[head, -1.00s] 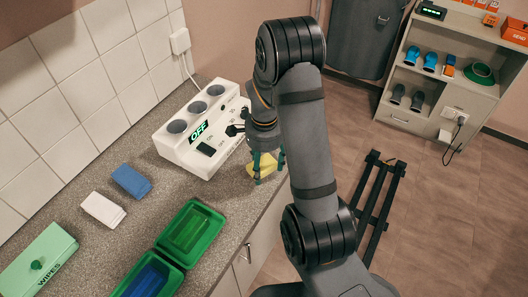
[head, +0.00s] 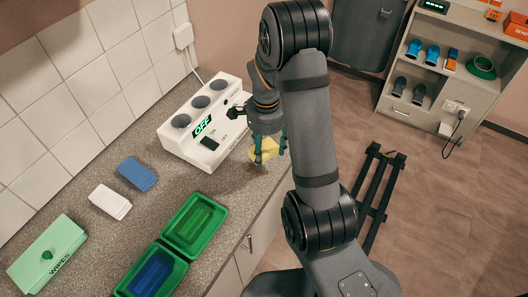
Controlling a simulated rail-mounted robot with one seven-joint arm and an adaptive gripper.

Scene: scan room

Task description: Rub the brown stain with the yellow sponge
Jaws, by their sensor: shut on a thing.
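My gripper (head: 268,152) is over the counter, beside the white device with the OFF display. Its green fingers are shut on the yellow sponge (head: 265,147). The sponge sits near the front edge of the speckled grey counter (head: 228,176), with a darker patch just below it. A small gap seems to show between sponge and counter, but I cannot be sure. I cannot clearly make out the brown stain; the dark patch may be stain or shadow. My arm hides the counter to the right.
The white device (head: 182,146) stands close left of my gripper. A green tray (head: 222,213) and another holding blue (head: 180,267) lie in front. A blue block (head: 137,173), a white block (head: 110,202) and a wipes box (head: 47,253) lie left. Bare counter lies between.

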